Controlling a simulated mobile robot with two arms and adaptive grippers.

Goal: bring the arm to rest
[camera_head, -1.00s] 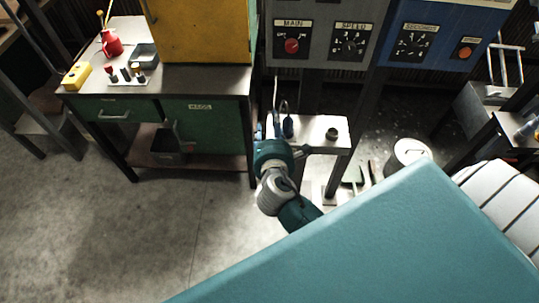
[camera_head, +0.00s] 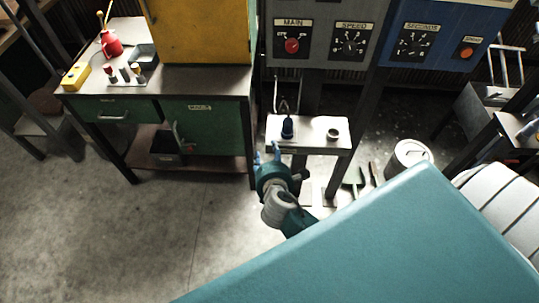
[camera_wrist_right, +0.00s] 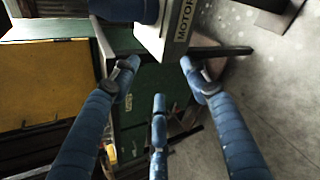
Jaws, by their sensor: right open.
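My right gripper (camera_head: 268,153) is in the middle of the head view, in front of the lower left of a small white shelf (camera_head: 310,130). Its blue fingers point away from me and are spread with nothing between them. In the right wrist view the gripper (camera_wrist_right: 159,85) shows three open fingers, empty, with the shelf edge labelled MOTOR (camera_wrist_right: 183,25) just beyond them. My left gripper is not in view.
A green workbench (camera_head: 205,130) stands left of the gripper, with a yellow cabinet (camera_head: 200,30) on it. Grey (camera_head: 322,70) and blue (camera_head: 432,35) control panels are above the shelf. A white bucket (camera_head: 408,158) stands at right. Floor (camera_head: 110,235) at left is clear.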

